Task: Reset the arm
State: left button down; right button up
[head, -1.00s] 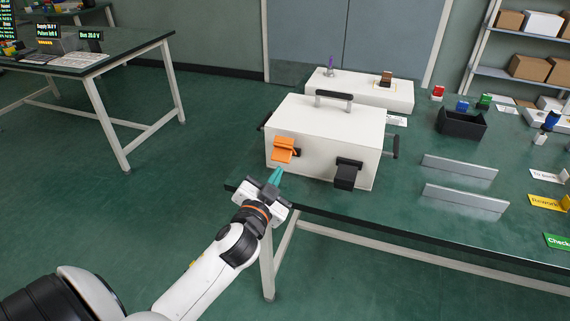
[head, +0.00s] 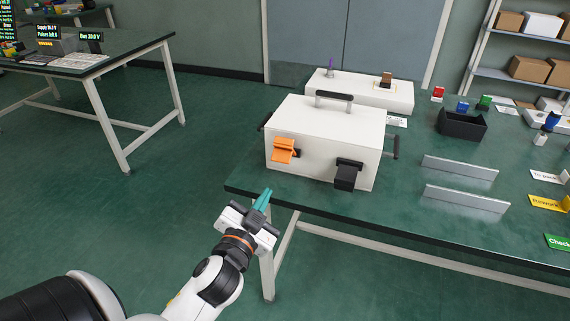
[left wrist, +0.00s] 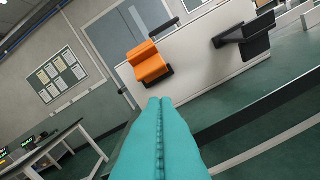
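My left gripper (head: 265,196) is in front of the near left corner of the green table, below and left of the white box. Its teal fingers (left wrist: 160,125) lie together in the left wrist view, with nothing between them. The white box (head: 318,135) stands on the table with a dark handle on top. Its front has an orange lever (head: 284,150) and a black lever (head: 347,174). The orange lever also shows in the left wrist view (left wrist: 148,63), ahead of my fingertips and apart from them. My right gripper is in neither view.
The green table (head: 400,215) holds two metal strips (head: 460,168), a black bin (head: 461,125) and coloured labels at the right. A long white block (head: 360,91) stands behind the box. Open floor lies left of the table.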

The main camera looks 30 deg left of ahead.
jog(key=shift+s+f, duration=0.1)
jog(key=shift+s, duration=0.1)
